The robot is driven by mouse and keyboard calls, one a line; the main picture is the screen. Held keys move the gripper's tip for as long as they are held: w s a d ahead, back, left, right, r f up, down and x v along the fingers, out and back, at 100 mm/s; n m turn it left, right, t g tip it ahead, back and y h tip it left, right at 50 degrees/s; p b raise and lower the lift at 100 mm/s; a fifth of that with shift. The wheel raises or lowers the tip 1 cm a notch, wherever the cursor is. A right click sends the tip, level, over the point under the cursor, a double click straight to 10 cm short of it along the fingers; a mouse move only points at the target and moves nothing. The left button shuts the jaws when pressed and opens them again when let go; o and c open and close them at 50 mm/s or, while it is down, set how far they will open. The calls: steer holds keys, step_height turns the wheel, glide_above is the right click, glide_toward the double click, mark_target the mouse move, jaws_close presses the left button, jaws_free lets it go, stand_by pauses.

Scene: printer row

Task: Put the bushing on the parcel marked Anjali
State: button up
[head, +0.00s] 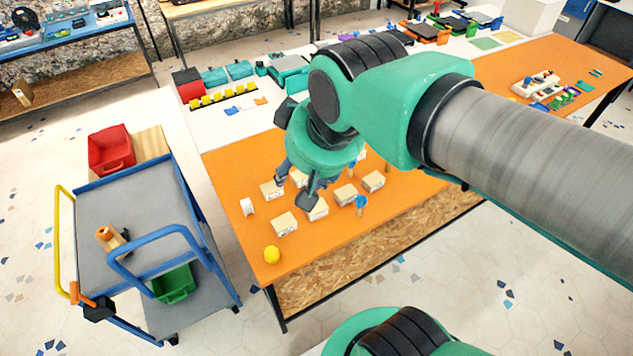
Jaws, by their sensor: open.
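My gripper (295,183) is open and points down over the orange table, above a group of parcels. Several small tan parcels with white labels stand there, among them one at the front left (285,224), one on the left (271,190), one by my lower fingertip (318,209) and two to the right (345,194) (373,181). The writing is too small to read, so I cannot tell which is marked Anjali. My gripper and wrist hide part of the group. I cannot make out a bushing for certain. Nothing shows clearly between the fingers.
A yellow ball (271,254) lies near the table's front left corner. A blue-topped item (361,202) and a white card (247,207) stand by the parcels. A blue-railed cart (135,215) stands left of the orange table (325,252). The table's front edge is clear.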

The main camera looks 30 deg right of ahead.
steer(key=s, duration=0.1)
steer(key=s+f, duration=0.1)
steer(key=s+d, duration=0.1)
steer(key=shift+s+f, duration=0.15)
steer(key=shift+s, duration=0.15)
step_height(320, 180, down, 4)
steer(key=b, duration=0.4)
steer(key=shift+f, duration=0.15)
